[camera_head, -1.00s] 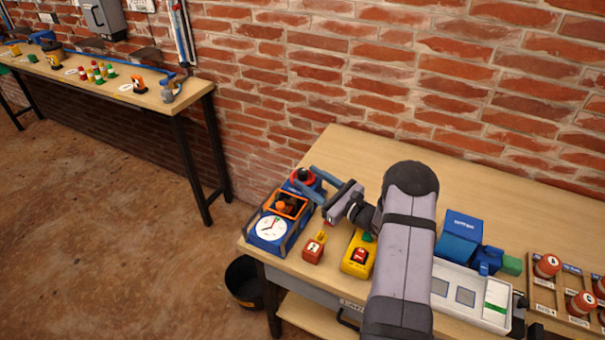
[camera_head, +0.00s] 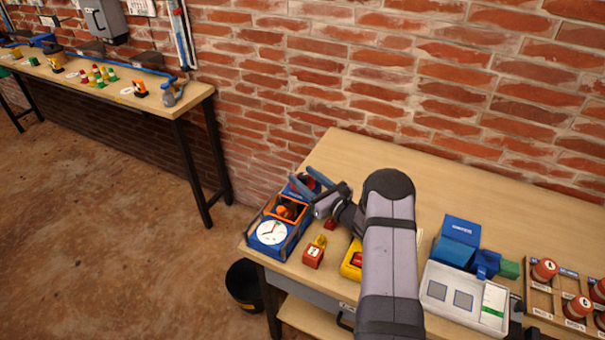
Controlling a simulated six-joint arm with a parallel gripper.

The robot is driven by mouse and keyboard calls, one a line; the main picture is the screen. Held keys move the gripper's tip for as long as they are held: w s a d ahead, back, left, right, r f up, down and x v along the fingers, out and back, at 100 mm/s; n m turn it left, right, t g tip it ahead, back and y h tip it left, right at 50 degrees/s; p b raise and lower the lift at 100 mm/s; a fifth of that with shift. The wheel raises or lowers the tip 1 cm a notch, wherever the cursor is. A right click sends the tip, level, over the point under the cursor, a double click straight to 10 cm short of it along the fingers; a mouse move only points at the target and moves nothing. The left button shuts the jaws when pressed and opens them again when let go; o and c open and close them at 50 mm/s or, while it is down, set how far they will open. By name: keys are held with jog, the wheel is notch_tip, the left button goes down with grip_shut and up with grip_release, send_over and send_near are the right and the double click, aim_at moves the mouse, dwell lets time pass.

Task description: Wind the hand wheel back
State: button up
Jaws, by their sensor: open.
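The blue load tester stands at the left end of the near bench, with a white dial (camera_head: 271,233) and an orange frame (camera_head: 288,210) on top. The hand wheel (camera_head: 308,181), red and dark, is at its back end and is mostly hidden by my gripper. I cannot tell whether the fingers touch the wheel.
A red block (camera_head: 313,256) with a yellow top and a yellow unit (camera_head: 351,262), partly behind my arm, stand right of the tester. A white tray (camera_head: 432,293), a blue box (camera_head: 459,231) and a wooden rack (camera_head: 537,300) are farther right. A black bucket (camera_head: 243,285) stands on the floor.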

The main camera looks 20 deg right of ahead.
jog(key=shift+w+a, duration=0.25)
jog(key=shift+w, duration=0.3)
jog(key=shift+c, duration=0.5)
jog(key=c, duration=0.9)
jog(key=shift+c, duration=0.2)
